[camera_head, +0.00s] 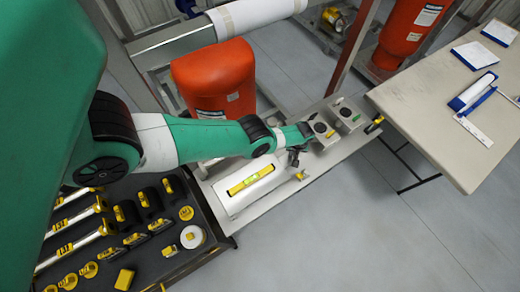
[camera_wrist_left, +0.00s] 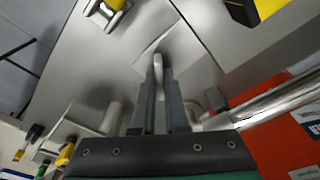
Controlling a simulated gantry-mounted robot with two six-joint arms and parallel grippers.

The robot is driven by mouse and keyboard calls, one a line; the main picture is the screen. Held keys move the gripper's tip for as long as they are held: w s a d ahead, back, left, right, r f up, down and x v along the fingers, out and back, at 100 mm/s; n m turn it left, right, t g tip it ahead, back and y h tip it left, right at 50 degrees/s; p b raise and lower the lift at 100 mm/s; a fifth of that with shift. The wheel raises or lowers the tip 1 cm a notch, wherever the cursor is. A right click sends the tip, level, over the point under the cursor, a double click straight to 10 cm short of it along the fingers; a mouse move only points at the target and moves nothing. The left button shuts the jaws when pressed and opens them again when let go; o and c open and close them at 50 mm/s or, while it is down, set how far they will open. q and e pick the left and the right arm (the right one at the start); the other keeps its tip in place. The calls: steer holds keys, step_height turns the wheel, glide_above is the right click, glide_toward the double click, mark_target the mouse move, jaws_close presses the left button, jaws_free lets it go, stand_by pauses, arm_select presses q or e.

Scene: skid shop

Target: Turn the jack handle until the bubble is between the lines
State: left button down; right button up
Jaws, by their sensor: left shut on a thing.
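A yellow level (camera_head: 251,179) with a greenish vial lies on top of a white pipe-like piece (camera_head: 238,196), just left of and nearer than the gripper. The bubble and its lines are too small to read. My right gripper is not in view.
An orange tank (camera_head: 215,80) stands behind my left forearm. A dark tool tray (camera_head: 165,260) with several yellow tools is at the lower left. Two grey blocks (camera_head: 325,135) with round dark tops sit right of the gripper. A beige table (camera_head: 430,110) is at right; the floor before it is clear.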

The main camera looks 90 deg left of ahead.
arm_select(q)
steer(key=shift+n, duration=0.9)
steer(key=shift+n+b, duration=0.3)
steer(key=c, duration=1.4)
jaws_free()
steer(key=shift+n+g, duration=0.3)
steer(key=o, duration=0.5)
steer(key=shift+c, duration=0.2)
step_height(320, 180, up, 7)
steer(key=p, duration=0.7)
steer(key=shift+r, duration=0.1)
